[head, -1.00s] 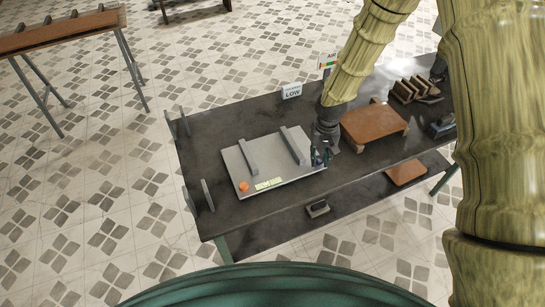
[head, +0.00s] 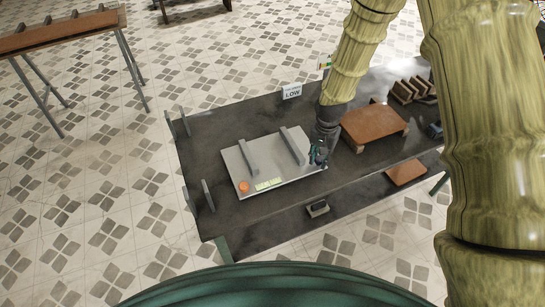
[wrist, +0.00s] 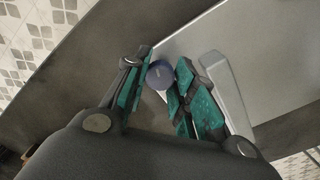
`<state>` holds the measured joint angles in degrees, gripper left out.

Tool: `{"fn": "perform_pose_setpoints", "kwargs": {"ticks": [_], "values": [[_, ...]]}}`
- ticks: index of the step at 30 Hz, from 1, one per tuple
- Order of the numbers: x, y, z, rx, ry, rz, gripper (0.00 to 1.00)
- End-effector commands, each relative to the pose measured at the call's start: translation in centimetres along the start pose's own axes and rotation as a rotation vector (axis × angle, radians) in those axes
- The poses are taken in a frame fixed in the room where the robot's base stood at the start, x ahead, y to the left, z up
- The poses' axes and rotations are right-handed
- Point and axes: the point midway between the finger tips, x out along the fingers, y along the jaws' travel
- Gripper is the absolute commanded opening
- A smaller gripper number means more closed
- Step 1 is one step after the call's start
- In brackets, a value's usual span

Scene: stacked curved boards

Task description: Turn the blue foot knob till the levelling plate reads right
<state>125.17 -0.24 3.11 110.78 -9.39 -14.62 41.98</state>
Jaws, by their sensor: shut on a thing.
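The levelling plate (head: 270,157) is a light grey slab with two raised bars, lying on the dark workbench in the head view. An orange knob (head: 244,187) sits at its near left corner, beside a pale yellow-green strip (head: 268,184) whose reading is too small to make out. My gripper (head: 318,155) is at the plate's right corner. In the wrist view the blue foot knob (wrist: 160,74) sits between the teal-padded fingers of my gripper (wrist: 162,85), which are shut on it. The fingers hide part of the knob, and in the head view they cover it.
A white sign reading LOW (head: 292,92) stands at the bench's back edge. A brown curved board (head: 374,126) lies right of my gripper, with slotted wooden racks (head: 412,90) behind. Upright posts (head: 207,195) line the bench's left end. A small dark box (head: 318,208) sits on the lower shelf.

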Motion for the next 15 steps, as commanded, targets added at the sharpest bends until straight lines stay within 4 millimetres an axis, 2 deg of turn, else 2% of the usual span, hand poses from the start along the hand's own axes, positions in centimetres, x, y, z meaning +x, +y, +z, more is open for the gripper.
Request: {"fn": "perform_pose_setpoints", "kwargs": {"ticks": [6, 15], "values": [[-0.06, 0.04, -0.06, 0.164, 0.002, 0.001, 0.09], [-0.04, 0.02, -0.07, 0.180, 0.001, 0.000, 0.09]]}}
